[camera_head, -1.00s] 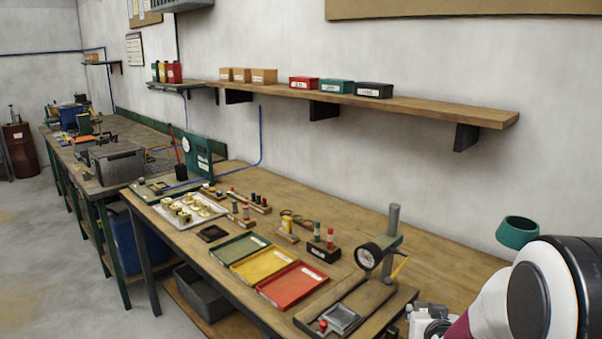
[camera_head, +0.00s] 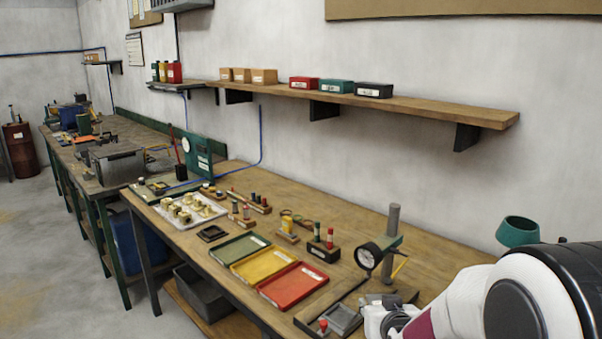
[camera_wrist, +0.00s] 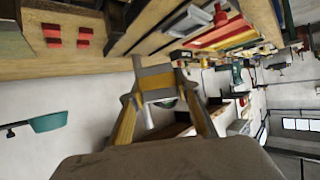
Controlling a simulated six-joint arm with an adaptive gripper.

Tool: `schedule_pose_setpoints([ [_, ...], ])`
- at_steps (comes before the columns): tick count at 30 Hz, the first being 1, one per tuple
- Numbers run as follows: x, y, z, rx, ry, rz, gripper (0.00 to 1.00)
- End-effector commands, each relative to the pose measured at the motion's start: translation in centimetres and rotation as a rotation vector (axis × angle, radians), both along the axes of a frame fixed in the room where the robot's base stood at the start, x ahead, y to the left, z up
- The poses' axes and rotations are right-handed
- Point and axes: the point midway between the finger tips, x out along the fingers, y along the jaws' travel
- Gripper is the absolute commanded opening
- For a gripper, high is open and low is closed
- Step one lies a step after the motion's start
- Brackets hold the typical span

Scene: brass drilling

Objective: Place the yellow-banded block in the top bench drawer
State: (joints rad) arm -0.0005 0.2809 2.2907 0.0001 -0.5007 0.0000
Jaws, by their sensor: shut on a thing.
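In the wrist view my gripper (camera_wrist: 162,96) is shut on a small grey block (camera_wrist: 153,78) with a yellowish band. The block sits between the two yellow-sided fingers and is held in the air. I cannot tell whether this is the top drawer or whether a drawer stands open. In the head view my arm fills the lower right; gripper, block and drawer are not visible there.
The bench top carries a green tray (camera_head: 238,248), a yellow tray (camera_head: 263,263), a red tray (camera_head: 293,287) and a dial gauge stand (camera_head: 370,254). A shelf (camera_head: 430,106) runs along the wall. A teal lamp-like shade (camera_head: 517,232) is near my arm.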

Motion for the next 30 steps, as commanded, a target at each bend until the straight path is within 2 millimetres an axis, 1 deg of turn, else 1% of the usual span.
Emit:
schedule_pose_setpoints([
  [17, 0.1, 0.2, 0.0, 0.000, -0.005, 0.010, 0.00],
  [23, 0.0, 1.1, -0.6, -0.002, -0.004, 0.051, 0.00],
  [30, -0.5, 3.4, -1.9, 0.000, -0.002, 0.147, 0.00],
])
